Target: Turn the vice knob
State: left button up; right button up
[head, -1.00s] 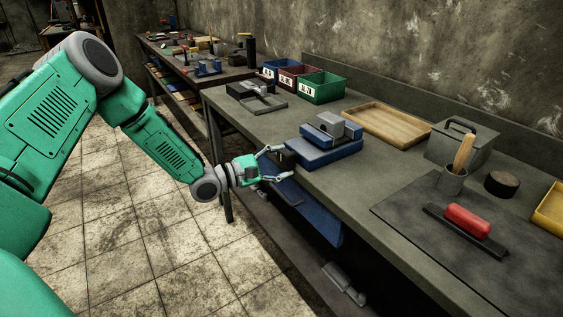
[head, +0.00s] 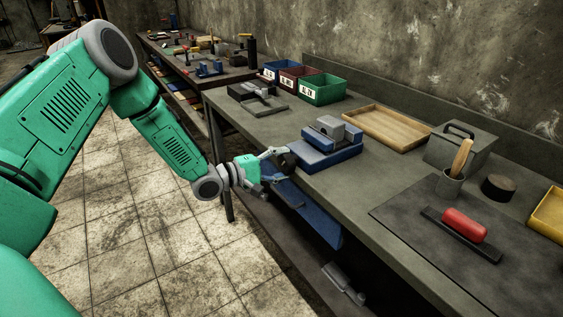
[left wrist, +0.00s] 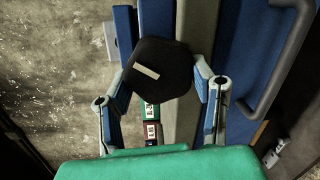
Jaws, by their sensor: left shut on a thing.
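The blue and grey vice (head: 331,146) sits at the near edge of the workbench in the head view. Its dark knob (head: 288,160) sticks out past the edge toward my left gripper (head: 281,160). In the left wrist view the knob (left wrist: 160,66) is a black many-sided piece with a pale bar mark, tilted. My left gripper's two fingers close on it from opposite sides. The palm is a little way back from it. My right gripper is not in view.
On the workbench (head: 375,195) are a wooden tray (head: 388,128), blue, red and green bins (head: 323,88), a grey box with a handle (head: 460,147), and a red-handled tool (head: 464,226) on a dark mat. A blue panel (head: 308,212) hangs below the bench edge.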

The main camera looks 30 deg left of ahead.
pick_arm(q)
jog(key=m, duration=0.3)
jog(key=m+p, duration=0.1)
jog(key=m, duration=0.1)
jog(key=shift+s+d+f+y, duration=0.1)
jog(key=shift+s+d+y, duration=0.1)
jog(key=shift+d+y, duration=0.15)
jog(key=m+y, duration=0.1)
jog(key=m, duration=0.4)
jog(key=shift+s, duration=0.1)
jog(key=m+y, duration=0.1)
jog(key=m, duration=0.3)
jog(key=shift+d+f+m+t, duration=0.1)
jog(key=shift+m+t, duration=0.2)
jog(key=m, duration=0.4)
jog(key=shift+y, duration=0.35)
jog(key=shift+m+t, duration=0.3)
jog(key=o, duration=1.2)
jog(key=shift+c, duration=0.2)
